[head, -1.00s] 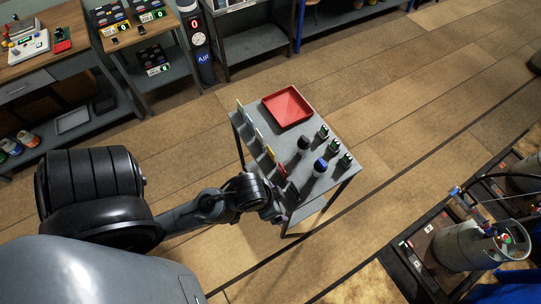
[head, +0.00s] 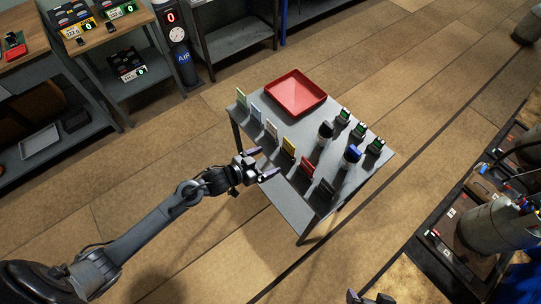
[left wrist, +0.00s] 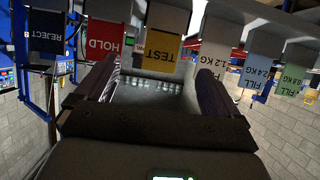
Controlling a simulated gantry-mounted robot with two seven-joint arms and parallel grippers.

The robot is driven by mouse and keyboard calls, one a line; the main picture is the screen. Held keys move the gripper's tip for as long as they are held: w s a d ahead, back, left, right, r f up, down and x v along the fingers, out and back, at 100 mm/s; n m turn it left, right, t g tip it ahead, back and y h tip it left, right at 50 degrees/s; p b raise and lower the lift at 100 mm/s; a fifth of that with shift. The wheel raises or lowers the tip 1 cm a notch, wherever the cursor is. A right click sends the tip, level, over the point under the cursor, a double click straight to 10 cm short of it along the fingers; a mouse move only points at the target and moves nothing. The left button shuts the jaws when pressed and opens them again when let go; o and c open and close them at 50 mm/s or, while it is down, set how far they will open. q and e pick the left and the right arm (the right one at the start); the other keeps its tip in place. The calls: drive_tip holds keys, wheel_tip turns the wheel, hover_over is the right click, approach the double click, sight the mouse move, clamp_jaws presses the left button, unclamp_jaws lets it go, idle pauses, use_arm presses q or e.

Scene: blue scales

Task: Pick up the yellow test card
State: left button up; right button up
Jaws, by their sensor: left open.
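The yellow test card (head: 289,146) stands upright in the row of cards along the near-left side of the grey table. In the left wrist view the yellow test card (left wrist: 161,50) reads TEST upside down, framed between the finger ends. My left gripper (head: 267,163) is open and empty at the table's edge, pointing at the card and a little short of it. Its spread fingers (left wrist: 157,85) also show in the left wrist view. Part of my right gripper (head: 370,298) shows at the bottom edge of the head view, mostly cut off.
The red hold card (head: 308,168) and the dark reject card (head: 325,189) stand on one side; several pale fill cards (head: 271,128) stand on the other. A red tray (head: 296,93), black-and-blue-topped items (head: 351,154) and small devices with green displays (head: 375,146) share the grey table (head: 255,104).

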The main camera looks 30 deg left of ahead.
sight(288, 148)
use_arm(q)
drive_tip(key=x, duration=0.4)
drive_tip(key=r+b+x, duration=0.1)
drive_tip(key=x, duration=0.1)
drive_tip(key=shift+w+a, duration=0.1)
drive_tip(key=shift+w, duration=0.3)
drive_tip(key=shift+x, duration=3)
drive_tip(key=shift+a+f, duration=0.1)
drive_tip(key=shift+a, duration=0.05)
drive_tip(key=c, duration=1)
